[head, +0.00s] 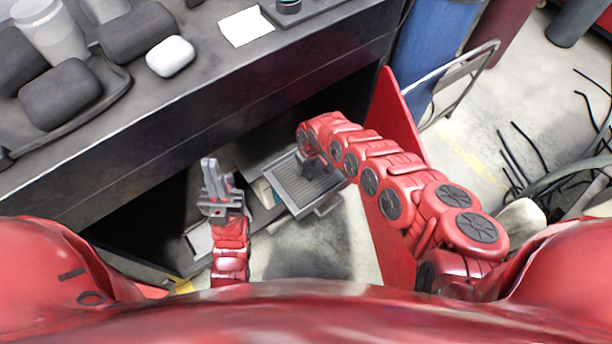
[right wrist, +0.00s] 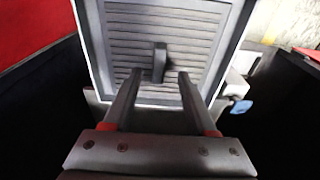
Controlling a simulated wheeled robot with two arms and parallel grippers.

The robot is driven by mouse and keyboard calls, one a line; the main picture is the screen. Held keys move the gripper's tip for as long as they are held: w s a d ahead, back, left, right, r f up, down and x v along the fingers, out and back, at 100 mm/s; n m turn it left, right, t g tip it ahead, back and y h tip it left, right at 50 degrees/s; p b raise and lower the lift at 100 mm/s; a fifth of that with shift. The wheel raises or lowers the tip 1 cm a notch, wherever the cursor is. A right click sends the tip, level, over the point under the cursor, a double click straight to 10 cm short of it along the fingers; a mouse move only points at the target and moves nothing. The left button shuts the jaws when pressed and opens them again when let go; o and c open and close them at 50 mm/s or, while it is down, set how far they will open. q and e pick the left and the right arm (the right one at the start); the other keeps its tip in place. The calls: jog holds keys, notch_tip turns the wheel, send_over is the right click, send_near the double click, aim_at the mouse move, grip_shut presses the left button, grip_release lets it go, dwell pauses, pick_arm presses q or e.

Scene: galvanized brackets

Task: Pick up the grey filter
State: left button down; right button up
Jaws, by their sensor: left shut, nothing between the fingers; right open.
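The grey filter (head: 290,182) is a ridged rectangular panel with a pale rim, low in front of the dark desk in the head view. The right wrist view also shows the filter (right wrist: 205,48), with a small dark upright handle (right wrist: 160,62) on its face. My right gripper (right wrist: 160,75) is open, its two fingertips on either side of the handle's lower end. Whether they touch it I cannot tell. In the head view my right arm partly covers the filter. My left gripper (head: 208,165) is shut and empty, pointing up, left of the filter and apart from it.
A dark desk (head: 200,125) runs across the upper left, holding a white rounded object (head: 170,56), dark rounded pieces (head: 62,95) and a white paper (head: 246,27). A red panel (head: 398,115) stands beside my right arm. Black cables (head: 525,150) lie at the right.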

jog(key=f+b, duration=0.1)
jog(key=f, duration=0.1)
jog(key=f+b, duration=0.1)
jog(key=f, duration=0.1)
jog(key=shift+w+a+b, duration=0.1)
jog(key=shift+w+b, duration=0.15)
jog(key=shift+b, duration=0.1)
jog(key=shift+r, duration=0.1)
grip_shut()
dwell(1.0)
